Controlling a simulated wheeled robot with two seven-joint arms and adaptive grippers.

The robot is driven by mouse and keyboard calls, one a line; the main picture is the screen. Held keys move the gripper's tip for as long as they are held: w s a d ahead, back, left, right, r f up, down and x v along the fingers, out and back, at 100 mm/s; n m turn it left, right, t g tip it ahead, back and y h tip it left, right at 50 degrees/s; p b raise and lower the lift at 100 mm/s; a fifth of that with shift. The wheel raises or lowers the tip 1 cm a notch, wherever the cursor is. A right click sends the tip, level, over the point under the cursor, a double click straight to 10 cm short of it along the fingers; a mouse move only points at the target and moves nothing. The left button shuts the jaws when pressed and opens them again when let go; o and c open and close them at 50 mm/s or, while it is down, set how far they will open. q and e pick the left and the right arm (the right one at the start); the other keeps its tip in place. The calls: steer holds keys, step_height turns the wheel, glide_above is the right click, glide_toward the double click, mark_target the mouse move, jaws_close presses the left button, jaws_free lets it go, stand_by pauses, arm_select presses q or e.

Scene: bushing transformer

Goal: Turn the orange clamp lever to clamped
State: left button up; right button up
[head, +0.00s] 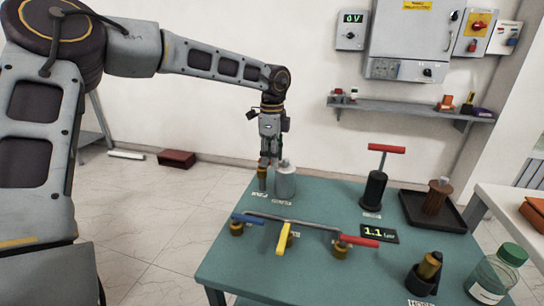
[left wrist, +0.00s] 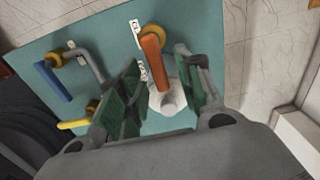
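The orange clamp lever (left wrist: 153,62) shows in the left wrist view, running from a round brass pivot (left wrist: 153,32) toward my gripper, over a pale grey cylinder (left wrist: 170,101). In the head view the grey cylinder (head: 285,184) and a brass post (head: 262,180) stand at the table's far left corner; the lever is hard to make out there. My left gripper (head: 270,158) points down just above them. In the wrist view its green-padded fingers are apart, one on each side of the lever, with gaps visible. My right gripper is not in view.
On the teal table (head: 310,199), a pipe carries blue (head: 248,219), yellow (head: 283,239) and red (head: 361,241) valve handles in front of the clamp. A black pump with a red T-handle (head: 379,149) stands to the right. A gauge reading 1.1 (head: 379,233) lies nearby.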

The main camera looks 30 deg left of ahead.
arm_select(q)
steer(key=shift+r, duration=0.15)
step_height(320, 180, up, 12)
stand_by(0.7)
steer(key=shift+f, duration=0.2)
stand_by(0.4)
